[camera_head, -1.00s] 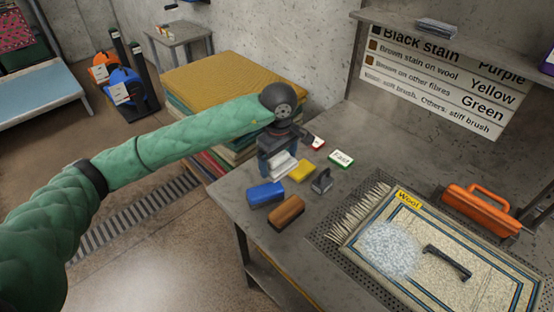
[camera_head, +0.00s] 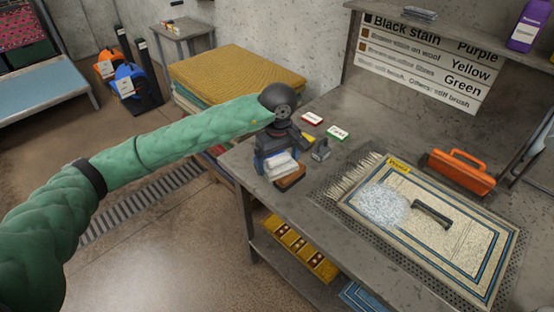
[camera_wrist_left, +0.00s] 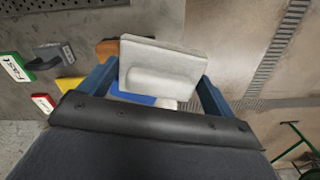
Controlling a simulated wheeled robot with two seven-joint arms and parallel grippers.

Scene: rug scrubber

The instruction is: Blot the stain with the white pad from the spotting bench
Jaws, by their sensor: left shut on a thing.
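The white pad (camera_head: 281,166) is held between the blue fingers of my left gripper (camera_head: 272,160), above the left end of the bench. The left wrist view shows the pad (camera_wrist_left: 165,62) upright between both fingers (camera_wrist_left: 155,85), which are shut on it. A wool rug piece (camera_head: 460,240) with dark blue border lines lies on the bench to the right. A white foamy patch (camera_head: 382,205) covers part of it; any stain beneath is hidden. A black handle (camera_head: 432,213) lies beside the patch. My right gripper is not in view.
A brown block (camera_head: 290,181) lies just below the pad. An orange-handled case (camera_head: 462,171) is behind the rug. Bare bench lies between gripper and rug.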

